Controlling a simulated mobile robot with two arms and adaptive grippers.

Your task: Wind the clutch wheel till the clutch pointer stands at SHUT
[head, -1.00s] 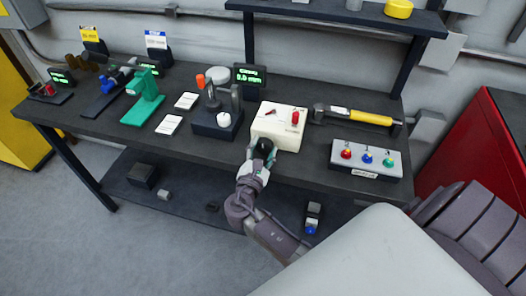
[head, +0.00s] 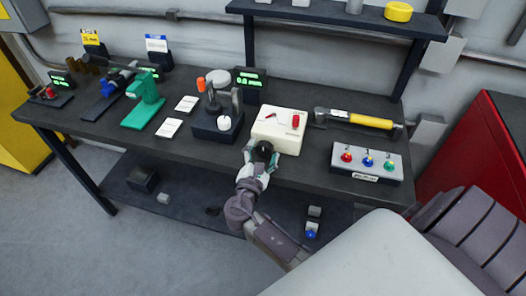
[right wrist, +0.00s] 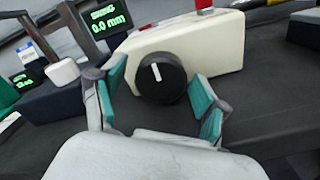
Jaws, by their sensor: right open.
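The clutch box is a cream box (head: 280,124) on the bench, with a red knob (head: 295,120) and a small red pointer (head: 271,115) on its top. I take the black round knob on its front, with a white mark, to be the clutch wheel; it shows in the head view (head: 263,149) and in the right wrist view (right wrist: 160,78). My right gripper (head: 262,160) is at the box's front. In the right wrist view its open teal-padded fingers (right wrist: 160,97) stand on either side of the wheel, apart from it. The pointer's lettering is too small to read.
A block with red, blue and green knobs (head: 366,161) lies right of the box, and a yellow-handled tool (head: 358,119) lies behind it. A dark fixture (head: 216,126) and a display (head: 249,84) stand to the left. The bench's front edge runs beneath my right arm.

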